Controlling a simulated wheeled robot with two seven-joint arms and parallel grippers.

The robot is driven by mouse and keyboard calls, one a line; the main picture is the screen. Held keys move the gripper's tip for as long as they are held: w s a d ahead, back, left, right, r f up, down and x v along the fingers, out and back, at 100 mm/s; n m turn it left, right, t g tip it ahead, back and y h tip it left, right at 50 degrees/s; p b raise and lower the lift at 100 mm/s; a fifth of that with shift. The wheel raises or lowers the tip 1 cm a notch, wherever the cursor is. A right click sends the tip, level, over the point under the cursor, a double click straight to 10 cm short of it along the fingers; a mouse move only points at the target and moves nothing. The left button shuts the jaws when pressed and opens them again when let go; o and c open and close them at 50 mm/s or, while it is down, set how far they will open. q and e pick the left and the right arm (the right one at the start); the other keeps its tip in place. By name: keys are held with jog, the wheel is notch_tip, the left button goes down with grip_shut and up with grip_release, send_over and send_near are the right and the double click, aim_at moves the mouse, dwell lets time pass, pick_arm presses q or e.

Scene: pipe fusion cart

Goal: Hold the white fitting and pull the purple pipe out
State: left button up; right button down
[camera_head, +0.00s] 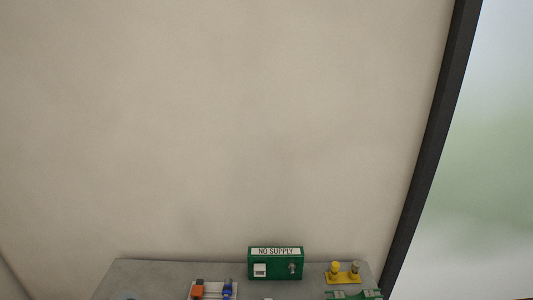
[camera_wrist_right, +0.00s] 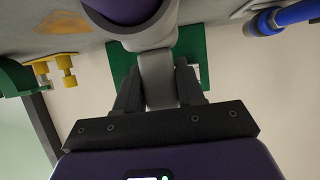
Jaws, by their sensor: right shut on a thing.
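In the right wrist view, the white fitting (camera_wrist_right: 158,80) looks pale grey and stands between the fingers of my right gripper (camera_wrist_right: 157,88). The gripper is shut on its narrow part. The wider collar of the fitting lies at the top of the view, around the purple pipe (camera_wrist_right: 125,9). The pipe is cut off by the top edge, so its far end and its depth in the fitting are hidden. Neither pipe nor right gripper can be made out in the head view. My left gripper is in neither view.
The grey cart top (camera_head: 150,271) runs along the bottom of the head view. On it stand a green "NO SUPPLY" box (camera_head: 275,265), yellow fittings (camera_head: 342,275), and orange (camera_head: 197,290) and blue (camera_head: 228,289) parts. A blue pipe (camera_wrist_right: 284,17) lies top right in the wrist view.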

jog(key=shift+s+f, duration=0.2)
jog(key=shift+f, duration=0.1)
jog(key=c, duration=0.9)
grip_release()
jog(key=shift+c, duration=0.2)
jog(key=o, duration=0.3)
jog(key=shift+w+r, duration=0.1)
jog(key=shift+w, duration=0.05)
jog(key=shift+o, duration=0.2)
jog(key=shift+r, duration=0.1)
